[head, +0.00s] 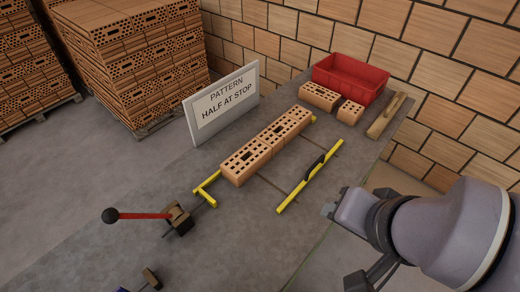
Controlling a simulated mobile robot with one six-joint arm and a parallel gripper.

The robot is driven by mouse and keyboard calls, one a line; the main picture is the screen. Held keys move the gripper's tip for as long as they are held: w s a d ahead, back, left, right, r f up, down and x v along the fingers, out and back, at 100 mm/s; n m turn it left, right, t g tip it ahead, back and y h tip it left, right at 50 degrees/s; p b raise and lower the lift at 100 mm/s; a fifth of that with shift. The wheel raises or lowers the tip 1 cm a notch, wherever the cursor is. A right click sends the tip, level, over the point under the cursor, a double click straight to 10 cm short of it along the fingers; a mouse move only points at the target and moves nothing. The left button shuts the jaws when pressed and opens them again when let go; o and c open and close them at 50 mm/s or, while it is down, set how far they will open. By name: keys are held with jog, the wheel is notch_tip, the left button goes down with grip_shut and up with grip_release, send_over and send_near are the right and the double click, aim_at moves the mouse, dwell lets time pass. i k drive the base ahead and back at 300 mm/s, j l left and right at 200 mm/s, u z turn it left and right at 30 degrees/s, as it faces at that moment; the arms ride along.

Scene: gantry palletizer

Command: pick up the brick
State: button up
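Two perforated orange bricks lie end to end in a row on the grey bench, a near brick (247,160) and a far brick (286,125). Another perforated brick (320,96) lies in front of the red bin, with a shorter brick piece (350,112) to its right. The frame does not show which brick is meant. My arm is at the lower right, apart from all the bricks. Dark parts that look like my gripper (372,276) show at the bottom edge, partly cut off; their opening cannot be made out.
Yellow bars (310,178), one with a black handle, flank the row. A red lever (145,215) with a black knob stands front left. A sign (222,102) reads "PATTERN HALF AT STOP". A red bin (350,78) and wooden tool (386,116) are at the back. Brick pallets stand left.

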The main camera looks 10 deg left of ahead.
aim_at(277, 135)
jog(key=i+l+u, duration=0.25)
jog(key=u, duration=0.15)
jog(key=i+l+u, duration=0.2)
jog(key=l+u, duration=0.15)
jog(key=i+l+u, duration=0.15)
jog(key=l+u, duration=0.25)
jog(key=i+l+u, duration=0.1)
jog(key=l+u, duration=0.25)
jog(key=l, duration=0.15)
jog(key=l+u, duration=0.75)
jog(key=l, duration=0.15)
